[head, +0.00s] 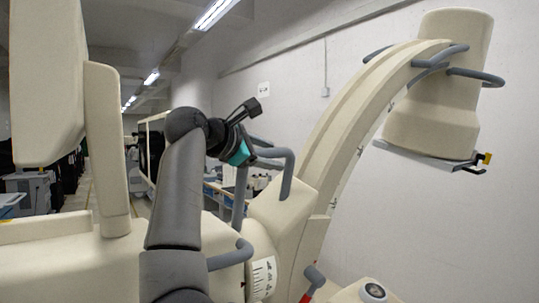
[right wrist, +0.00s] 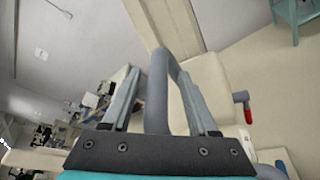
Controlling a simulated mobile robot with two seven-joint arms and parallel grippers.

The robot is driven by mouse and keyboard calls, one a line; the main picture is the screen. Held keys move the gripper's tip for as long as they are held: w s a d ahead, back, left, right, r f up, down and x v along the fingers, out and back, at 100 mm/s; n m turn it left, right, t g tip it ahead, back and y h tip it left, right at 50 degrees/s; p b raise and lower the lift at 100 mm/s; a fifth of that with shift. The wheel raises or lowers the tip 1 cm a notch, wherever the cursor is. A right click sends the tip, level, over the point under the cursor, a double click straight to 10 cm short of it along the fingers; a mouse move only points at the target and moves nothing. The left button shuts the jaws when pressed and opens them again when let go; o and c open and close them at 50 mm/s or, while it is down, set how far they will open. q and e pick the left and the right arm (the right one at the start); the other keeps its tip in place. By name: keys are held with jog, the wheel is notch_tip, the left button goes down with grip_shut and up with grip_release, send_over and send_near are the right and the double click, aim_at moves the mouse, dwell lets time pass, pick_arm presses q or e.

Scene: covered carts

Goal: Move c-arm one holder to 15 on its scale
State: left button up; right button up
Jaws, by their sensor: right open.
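The cream c-arm one holder (head: 285,205) stands at the middle of the head view, with the large curved c-arm (head: 345,125) rising from it. A grey bar handle (head: 289,175) is fixed to the holder. A white scale (head: 262,278) with dark marks sits on a round collar below; its numbers are too small to read. My right gripper (head: 262,155) is open at the handle. In the right wrist view, the handle (right wrist: 157,90) lies between the two spread fingers of my right gripper (right wrist: 158,85), with gaps visible on both sides. My left gripper is not in view.
A lever with a red grip (head: 313,277) and a round dial (head: 375,291) are at the lower right. Another grey handle (head: 231,256) is beside the scale. A cream cylindrical head (head: 440,90) hangs at the upper right. A cream panel (head: 45,80) stands at left.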

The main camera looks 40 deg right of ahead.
jog(key=shift+b+v, duration=0.7)
jog(key=shift+v, duration=3)
